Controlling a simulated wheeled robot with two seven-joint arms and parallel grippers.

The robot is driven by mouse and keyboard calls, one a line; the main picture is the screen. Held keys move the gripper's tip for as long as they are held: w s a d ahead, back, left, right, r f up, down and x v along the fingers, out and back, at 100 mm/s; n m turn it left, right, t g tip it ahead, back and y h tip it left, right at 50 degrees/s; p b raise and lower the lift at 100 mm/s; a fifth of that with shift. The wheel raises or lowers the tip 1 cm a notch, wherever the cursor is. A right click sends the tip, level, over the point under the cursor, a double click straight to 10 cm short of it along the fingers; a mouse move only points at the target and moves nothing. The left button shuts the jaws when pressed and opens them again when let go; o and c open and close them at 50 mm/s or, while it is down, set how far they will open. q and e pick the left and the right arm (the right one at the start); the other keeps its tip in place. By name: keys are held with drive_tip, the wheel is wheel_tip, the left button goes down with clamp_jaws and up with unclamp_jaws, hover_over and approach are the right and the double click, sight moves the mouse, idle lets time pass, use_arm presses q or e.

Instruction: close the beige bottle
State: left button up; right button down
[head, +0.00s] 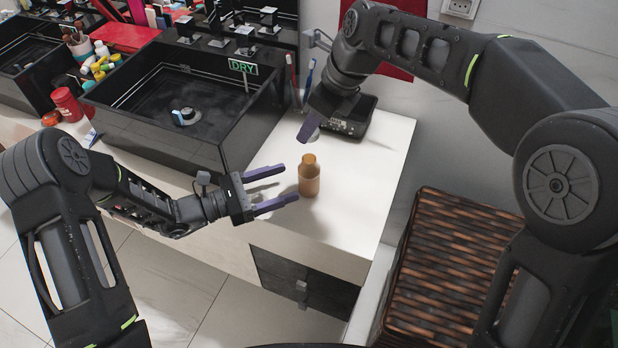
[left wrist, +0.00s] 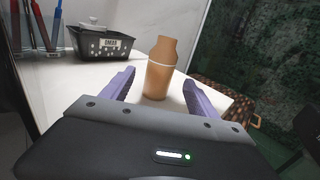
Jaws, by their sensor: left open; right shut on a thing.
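The beige bottle (head: 309,182) stands upright on the white counter, with a narrower orange-brown top. It also shows in the left wrist view (left wrist: 158,78), where a pale line runs around its shoulder. My left gripper (head: 292,183) is open, its purple fingers pointing at the bottle from the left. In the left wrist view the bottle stands between and beyond the fingertips, with no clear contact. My right gripper (head: 308,128) is above and behind the bottle, apart from it. It is shut on a small pale thing, mostly hidden by the finger.
A black basin (head: 185,140) marked DRY stands left of the bottle. A brown woven basket (head: 440,270) is right of the counter. The counter right of the bottle is clear.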

sight(299, 178)
use_arm(q)
drive_tip(key=x, duration=0.7)
drive_tip(key=shift+d, duration=0.15)
clamp_jaws()
idle(0.6)
